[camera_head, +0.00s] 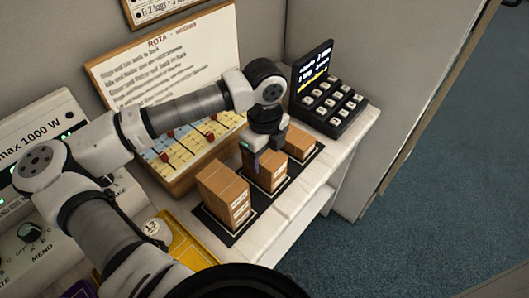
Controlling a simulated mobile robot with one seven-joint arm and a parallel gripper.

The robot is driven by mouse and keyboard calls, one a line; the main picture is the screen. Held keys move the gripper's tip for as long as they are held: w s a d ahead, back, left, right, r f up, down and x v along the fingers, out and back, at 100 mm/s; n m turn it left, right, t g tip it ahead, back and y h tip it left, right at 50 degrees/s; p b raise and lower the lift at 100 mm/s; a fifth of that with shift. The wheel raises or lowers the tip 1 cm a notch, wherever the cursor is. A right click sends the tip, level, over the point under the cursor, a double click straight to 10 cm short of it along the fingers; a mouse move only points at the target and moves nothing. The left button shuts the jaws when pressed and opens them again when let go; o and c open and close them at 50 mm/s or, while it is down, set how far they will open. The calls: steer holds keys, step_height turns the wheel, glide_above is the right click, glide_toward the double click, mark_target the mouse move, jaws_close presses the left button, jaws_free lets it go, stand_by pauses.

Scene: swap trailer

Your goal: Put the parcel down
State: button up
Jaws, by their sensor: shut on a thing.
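Three brown cardboard parcels stand in a row at a black mat with white outlines (235,233). The left parcel (223,192) and the right parcel (299,144) stand on the mat. My gripper (264,156) points down and is shut on the middle parcel (265,176), with its fingers at the upper sides. The middle parcel looks upright, between the other two. I cannot tell whether its base touches the mat. My gripper hides part of its top.
A black keypad terminal (330,94) stands right of the mat. A tilted rota board (165,62) and a coloured grid with red pieces (195,145) are behind. A yellow tray (190,248) lies at left front. The pale shelf (318,192) ends close to the mat.

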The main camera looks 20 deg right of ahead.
mark_target(265, 154)
steer(key=shift+f+b, duration=0.2)
steer(key=shift+b, duration=0.1)
steer(key=o, duration=1)
steer(key=shift+r, duration=0.1)
steer(key=shift+o, duration=0.2)
steer(key=shift+r+p, duration=0.25)
steer(key=shift+p, duration=0.2)
step_height(265, 154, up, 12)
steer(key=b, duration=0.2)
steer(key=shift+f, duration=0.15)
